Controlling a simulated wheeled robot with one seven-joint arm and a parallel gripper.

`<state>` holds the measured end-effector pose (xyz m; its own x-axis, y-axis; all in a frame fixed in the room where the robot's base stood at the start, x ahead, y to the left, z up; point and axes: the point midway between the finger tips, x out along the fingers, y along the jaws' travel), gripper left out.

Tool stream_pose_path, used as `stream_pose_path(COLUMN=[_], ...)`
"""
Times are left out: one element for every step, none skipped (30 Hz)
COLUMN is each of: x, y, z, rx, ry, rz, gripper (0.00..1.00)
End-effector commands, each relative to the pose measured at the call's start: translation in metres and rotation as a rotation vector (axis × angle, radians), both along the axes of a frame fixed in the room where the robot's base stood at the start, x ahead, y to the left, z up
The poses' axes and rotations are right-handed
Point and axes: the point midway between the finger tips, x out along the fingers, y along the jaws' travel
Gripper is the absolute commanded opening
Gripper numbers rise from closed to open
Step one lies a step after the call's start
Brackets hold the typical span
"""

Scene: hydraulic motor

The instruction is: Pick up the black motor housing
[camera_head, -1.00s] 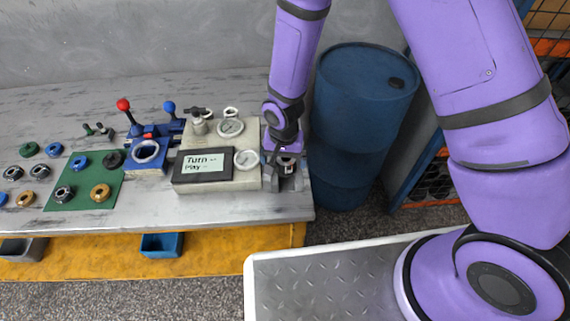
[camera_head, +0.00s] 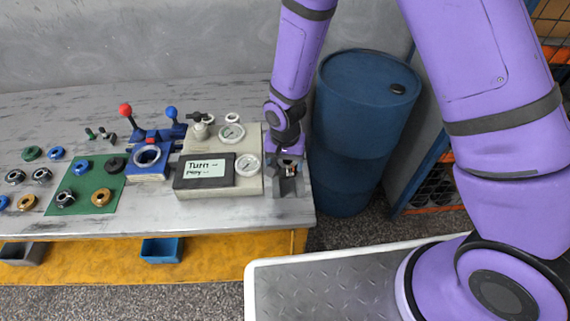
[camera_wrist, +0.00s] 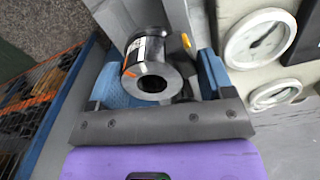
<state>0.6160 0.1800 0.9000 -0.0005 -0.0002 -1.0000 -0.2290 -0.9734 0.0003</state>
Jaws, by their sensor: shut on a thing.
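The black motor housing (camera_wrist: 155,78) is a short dark cylinder with a round bore, an orange mark and a white label. In the wrist view it sits between the blue-padded fingers of my gripper (camera_wrist: 164,82), which is shut on it. In the head view my gripper (camera_head: 290,160) is at the right end of the workbench, pointing down over a grey metal stand (camera_head: 288,187). The housing is mostly hidden there by my gripper. I cannot tell whether it still touches the stand.
A beige test unit with gauges (camera_head: 222,180) stands close to the left of my gripper. A blue vise (camera_head: 148,170) and a green mat (camera_head: 82,200) with rings lie farther left. A blue barrel (camera_head: 362,130) stands just right of the bench.

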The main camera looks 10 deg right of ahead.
Motion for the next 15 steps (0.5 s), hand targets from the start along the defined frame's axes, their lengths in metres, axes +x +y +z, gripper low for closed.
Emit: stream_pose_path(x=[0.001,0.001,0.001,0.001,0.001,-0.008,-0.014,-0.02,-0.028,-0.034,-0.04,-0.049,-0.057,-0.064,-0.074], y=[0.001,0.001,0.001,0.001,0.001,0.001,0.001,0.001,0.001,0.002,0.002,0.002,0.002,0.003,0.003], z=[0.007,0.01,0.015,0.019,0.023,0.022,0.022,0.023,0.024,0.024,0.025,0.026,0.026,0.027,0.028], rx=[0.002,0.003,0.002,0.002,0.003,0.0,-0.001,-0.001,-0.001,-0.001,-0.001,0.0,-0.001,-0.001,0.0], ry=[-0.004,-0.004,-0.004,-0.004,-0.004,0.0,0.001,0.001,0.0,0.0,0.0,0.0,0.001,0.0,0.0], rz=[0.0,0.0,0.001,0.001,0.001,0.004,0.005,0.005,0.005,0.006,0.006,0.005,0.005,0.006,0.006], gripper=[0.3,0.3,0.3,0.3,0.3,0.3,0.3,0.3,0.3,0.3,0.3,0.3,0.3,0.3,0.3])
